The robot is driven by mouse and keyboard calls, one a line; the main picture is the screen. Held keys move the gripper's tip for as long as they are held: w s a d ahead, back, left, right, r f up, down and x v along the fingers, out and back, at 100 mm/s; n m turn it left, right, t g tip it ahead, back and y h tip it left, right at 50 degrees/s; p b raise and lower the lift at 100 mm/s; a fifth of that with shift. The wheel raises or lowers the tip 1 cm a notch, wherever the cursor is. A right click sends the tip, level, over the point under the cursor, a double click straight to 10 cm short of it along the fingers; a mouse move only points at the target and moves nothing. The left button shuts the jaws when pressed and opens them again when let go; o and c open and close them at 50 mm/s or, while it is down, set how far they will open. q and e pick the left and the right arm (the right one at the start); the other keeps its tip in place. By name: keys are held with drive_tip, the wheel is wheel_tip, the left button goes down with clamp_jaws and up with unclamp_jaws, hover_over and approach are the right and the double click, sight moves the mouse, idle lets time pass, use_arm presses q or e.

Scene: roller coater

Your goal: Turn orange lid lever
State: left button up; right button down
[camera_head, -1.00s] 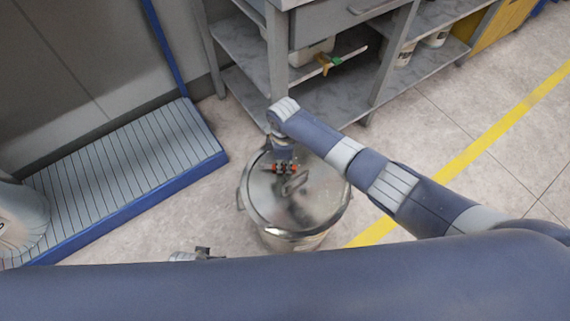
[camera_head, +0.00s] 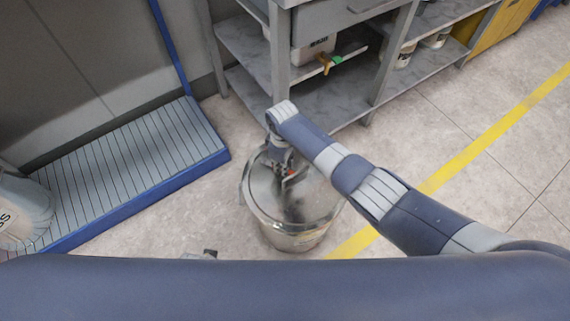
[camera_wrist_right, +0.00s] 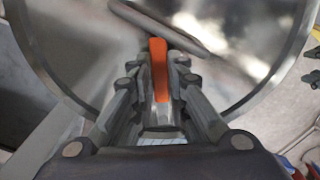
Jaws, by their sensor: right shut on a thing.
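A round steel pot (camera_head: 300,236) with a shiny metal lid (camera_head: 318,200) stands on the floor at the middle of the head view. My right gripper (camera_head: 287,172) reaches down over the far part of the lid. In the right wrist view the gripper (camera_wrist_right: 158,82) is shut on the orange lever (camera_wrist_right: 157,60), which stands between its fingers. The lever's lower part is hidden by the fingers. A bent metal handle (camera_wrist_right: 165,22) lies on the lid just beyond it. A small dark tip of what seems my left gripper (camera_head: 208,253) shows above my arm; its fingers are hidden.
A grey shelf unit (camera_head: 330,95) with containers stands behind the pot. A yellow floor line (camera_head: 480,145) runs at right. Floor around the pot is mostly clear.

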drive_tip(key=shift+r, duration=0.1)
drive_tip(key=c, duration=1.6)
unclamp_jaws()
drive_tip(key=shift+o, duration=0.2)
wheel_tip(320, 180, up, 12)
drive_tip(key=shift+c, duration=0.2)
